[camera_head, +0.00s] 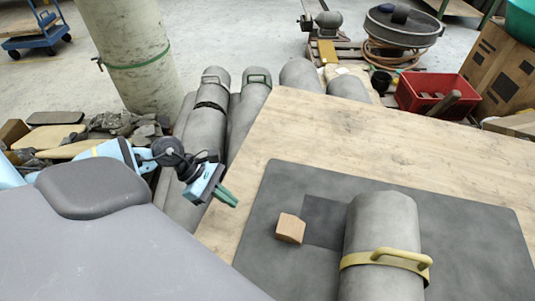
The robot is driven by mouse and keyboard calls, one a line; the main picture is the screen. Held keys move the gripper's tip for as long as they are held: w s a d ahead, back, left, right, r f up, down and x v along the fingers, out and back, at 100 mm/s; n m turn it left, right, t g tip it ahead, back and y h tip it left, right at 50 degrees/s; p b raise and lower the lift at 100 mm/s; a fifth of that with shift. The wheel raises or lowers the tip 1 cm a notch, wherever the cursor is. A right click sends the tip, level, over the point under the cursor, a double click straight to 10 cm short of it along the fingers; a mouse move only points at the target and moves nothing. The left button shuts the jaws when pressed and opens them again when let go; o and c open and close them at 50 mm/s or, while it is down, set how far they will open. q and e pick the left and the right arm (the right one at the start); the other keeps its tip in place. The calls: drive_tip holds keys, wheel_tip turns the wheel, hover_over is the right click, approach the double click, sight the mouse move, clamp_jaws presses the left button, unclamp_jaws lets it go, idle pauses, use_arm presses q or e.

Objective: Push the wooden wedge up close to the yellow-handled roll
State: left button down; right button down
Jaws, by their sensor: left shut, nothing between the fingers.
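The wooden wedge (290,228) is a small light-brown block. It lies on the dark mat (470,213) on the wooden table, to the left of the yellow-handled roll. The yellow-handled roll (381,222) is a grey cylinder with a yellow band and handle (400,253), and its lower end is cut off by the picture edge. A clear gap of mat separates wedge and roll. My left gripper (228,198) is shut and empty, with green fingertips, near the table's left edge and apart from the wedge. My right gripper is not in view.
A darker square patch (322,222) lies on the mat between wedge and roll. A red crate (428,92) and a cardboard box (497,70) are behind the table. The bare wood (330,130) at the back is clear.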

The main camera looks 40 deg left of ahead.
sight(267, 226)
use_arm(q)
drive_tip(key=x, duration=0.9)
drive_tip(key=shift+d, duration=0.15)
drive_tip(key=d, duration=0.1)
drive_tip(key=w+d, duration=0.1)
drive_tip(key=d, duration=0.1)
drive_tip(key=shift+p, duration=0.4)
drive_tip(key=shift+w+d, duration=0.2)
drive_tip(key=shift+d, duration=0.1)
drive_tip(key=w+d, duration=0.1)
drive_tip(key=d, duration=0.2)
drive_tip(key=w+d, duration=0.1)
drive_tip(key=d, duration=0.3)
drive_tip(key=w+d, duration=0.1)
drive_tip(key=d, duration=0.3)
drive_tip(key=shift+w+d, duration=0.15)
drive_tip(key=shift+w, duration=0.2)
